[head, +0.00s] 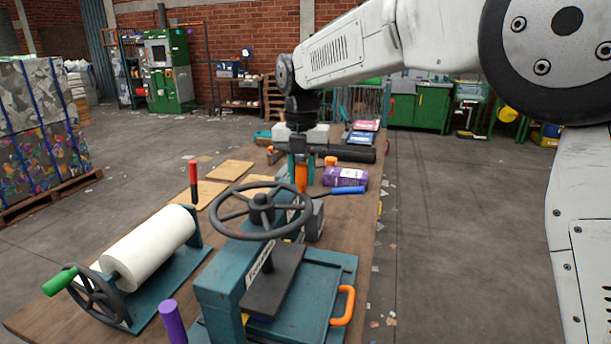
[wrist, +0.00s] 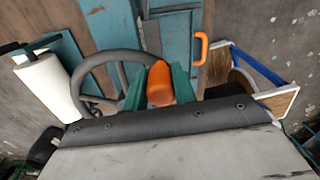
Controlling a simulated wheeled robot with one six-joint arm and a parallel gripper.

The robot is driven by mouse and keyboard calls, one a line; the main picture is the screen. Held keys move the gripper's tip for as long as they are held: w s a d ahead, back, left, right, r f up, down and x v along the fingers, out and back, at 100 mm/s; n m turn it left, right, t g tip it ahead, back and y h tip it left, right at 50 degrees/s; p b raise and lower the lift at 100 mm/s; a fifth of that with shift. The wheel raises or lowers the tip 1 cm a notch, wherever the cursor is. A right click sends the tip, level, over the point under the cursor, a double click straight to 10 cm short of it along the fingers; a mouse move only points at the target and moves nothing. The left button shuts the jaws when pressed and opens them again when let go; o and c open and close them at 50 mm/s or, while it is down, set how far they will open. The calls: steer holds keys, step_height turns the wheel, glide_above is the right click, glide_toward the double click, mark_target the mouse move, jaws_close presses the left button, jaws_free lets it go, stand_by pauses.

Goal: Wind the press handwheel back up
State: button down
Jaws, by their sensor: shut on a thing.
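The press (head: 218,280) is a teal frame on the bench, with a dark grey handwheel (head: 262,213) on top. The wheel's orange handle (head: 301,180) stands up at its far right rim. My gripper (head: 301,168) reaches down from above, its teal fingers shut around this handle. In the wrist view the orange handle (wrist: 159,84) sits between the two fingers, and the handwheel (wrist: 84,80) lies to their left, partly hidden by my wrist. A dark plate (head: 274,284) is under the wheel, above a teal tray (head: 322,270) with an orange pull.
A white roll (head: 150,248) on a teal stand with a green-handled crank is left of the press. A purple handle (head: 173,322) stands at the front.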

steer(key=shift+w+a+n, duration=0.15)
steer(key=shift+a+n, duration=0.2)
steer(key=shift+n, duration=0.05)
steer(key=c, duration=1.1)
jaws_free()
steer(key=shift+a, duration=0.15)
steer(key=shift+d+r, duration=0.1)
steer(key=shift+d, duration=0.1)
step_height(320, 180, up, 8)
steer(key=shift+f, duration=0.2)
